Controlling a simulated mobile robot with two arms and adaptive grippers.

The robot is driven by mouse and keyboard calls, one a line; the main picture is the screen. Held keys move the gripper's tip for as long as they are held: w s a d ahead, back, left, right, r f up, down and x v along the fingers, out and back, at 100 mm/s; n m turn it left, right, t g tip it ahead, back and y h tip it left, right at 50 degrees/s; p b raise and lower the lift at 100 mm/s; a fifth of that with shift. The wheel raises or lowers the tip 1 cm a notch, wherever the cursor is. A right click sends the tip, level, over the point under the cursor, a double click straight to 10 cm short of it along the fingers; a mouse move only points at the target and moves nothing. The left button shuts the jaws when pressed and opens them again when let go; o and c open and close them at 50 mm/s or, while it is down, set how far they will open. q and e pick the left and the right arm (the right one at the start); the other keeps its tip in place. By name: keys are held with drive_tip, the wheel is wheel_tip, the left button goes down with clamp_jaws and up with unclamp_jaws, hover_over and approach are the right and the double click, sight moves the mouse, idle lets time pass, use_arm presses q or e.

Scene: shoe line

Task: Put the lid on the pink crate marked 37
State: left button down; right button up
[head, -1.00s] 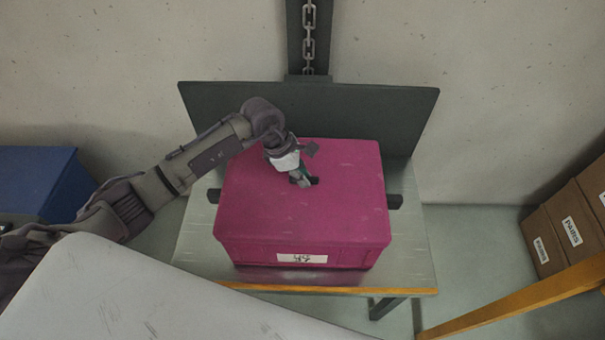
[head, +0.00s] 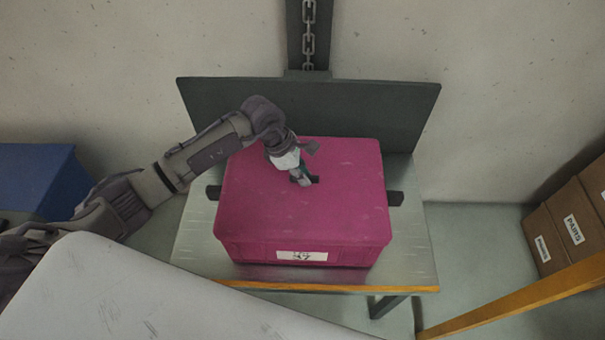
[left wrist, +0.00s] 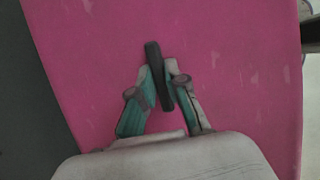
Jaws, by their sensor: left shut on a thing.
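The pink crate (head: 352,255) stands on a metal-topped table, with a white label (head: 301,256) on its front; the marking is small and looks like 37. The pink lid (head: 340,205) lies over the crate top and looks level, its front edge along the crate's rim. I cannot tell whether any gap is left. My left gripper (head: 301,179) is shut on the lid's dark handle (left wrist: 153,52), near the middle of the lid. In the left wrist view the lid (left wrist: 235,70) fills most of the picture behind the fingers (left wrist: 161,84). My right gripper is out of view.
A dark upright panel (head: 390,110) and a hanging chain (head: 308,40) are behind the table (head: 410,240). A blue box (head: 45,180) is at left, cardboard boxes (head: 570,225) at right. An orange bar (head: 520,300) crosses the lower right.

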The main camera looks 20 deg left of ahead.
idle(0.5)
use_arm(q)
drive_tip(key=shift+f+b, duration=0.35)
drive_tip(key=shift+b, duration=0.4)
idle(0.6)
drive_tip(key=c, duration=0.7)
unclamp_jaws()
drive_tip(key=shift+r+p, duration=1.95)
drive_tip(key=shift+r, duration=1.6)
drive_tip(key=shift+f, duration=0.1)
